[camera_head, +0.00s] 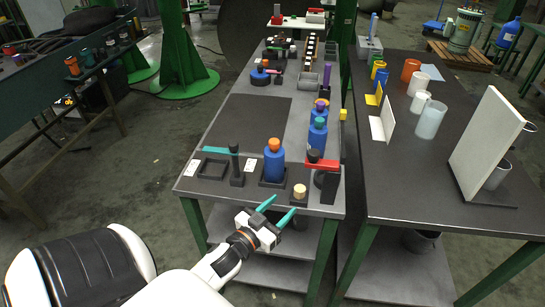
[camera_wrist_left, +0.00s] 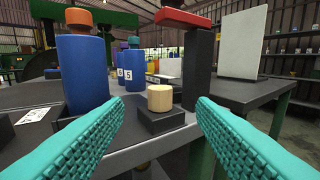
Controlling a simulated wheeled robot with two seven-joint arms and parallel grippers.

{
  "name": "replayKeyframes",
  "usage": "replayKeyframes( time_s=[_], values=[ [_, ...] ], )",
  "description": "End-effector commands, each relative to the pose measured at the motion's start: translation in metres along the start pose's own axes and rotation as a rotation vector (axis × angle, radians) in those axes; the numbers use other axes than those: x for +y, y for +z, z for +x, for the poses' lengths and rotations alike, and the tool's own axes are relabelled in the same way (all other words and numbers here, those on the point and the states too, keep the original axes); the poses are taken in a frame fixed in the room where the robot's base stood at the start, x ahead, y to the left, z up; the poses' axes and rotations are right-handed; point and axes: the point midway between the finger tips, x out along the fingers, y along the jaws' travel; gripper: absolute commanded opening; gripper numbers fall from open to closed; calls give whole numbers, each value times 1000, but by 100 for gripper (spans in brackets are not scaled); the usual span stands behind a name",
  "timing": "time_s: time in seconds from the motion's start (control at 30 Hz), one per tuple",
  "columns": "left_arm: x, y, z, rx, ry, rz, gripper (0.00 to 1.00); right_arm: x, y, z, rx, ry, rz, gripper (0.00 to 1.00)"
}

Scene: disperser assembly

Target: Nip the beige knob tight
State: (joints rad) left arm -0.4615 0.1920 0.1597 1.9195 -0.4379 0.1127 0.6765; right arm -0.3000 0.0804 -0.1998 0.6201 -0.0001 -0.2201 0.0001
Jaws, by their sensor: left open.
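The beige knob (camera_head: 299,190) is a small round wooden-looking cylinder. It sits upright on a small black block near the front edge of the grey workbench, and shows between my fingers in the left wrist view (camera_wrist_left: 160,97). My left gripper (camera_head: 278,210) has two teal fingers spread apart with nothing between them. It is in front of the table edge, short of the knob and apart from it; the left wrist view also shows its fingers (camera_wrist_left: 160,140). My right gripper is not in either view.
A blue bottle with an orange cap (camera_head: 273,163) stands left of the knob. A black post with a red bar (camera_head: 322,163) stands to the right. A teal-armed black stand (camera_head: 236,165) is further left. A white panel (camera_head: 487,143) stands on the right table.

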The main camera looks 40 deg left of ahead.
Motion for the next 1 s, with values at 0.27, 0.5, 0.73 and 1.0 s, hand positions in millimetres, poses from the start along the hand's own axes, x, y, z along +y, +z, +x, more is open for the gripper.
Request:
replayKeyframes(
  time_s=[0.27, 0.5, 0.73, 1.0],
  values=[
    [0, 0, -27, 0, 0, -1, 51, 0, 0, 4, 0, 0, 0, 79],
    [0, 0, -28, -1, 0, -1, 51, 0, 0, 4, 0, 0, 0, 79],
    [0, 0, -28, -1, 0, -1, 51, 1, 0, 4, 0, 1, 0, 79],
    [0, -37, -29, 77, 16, -8, 51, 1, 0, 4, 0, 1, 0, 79]
  ],
)
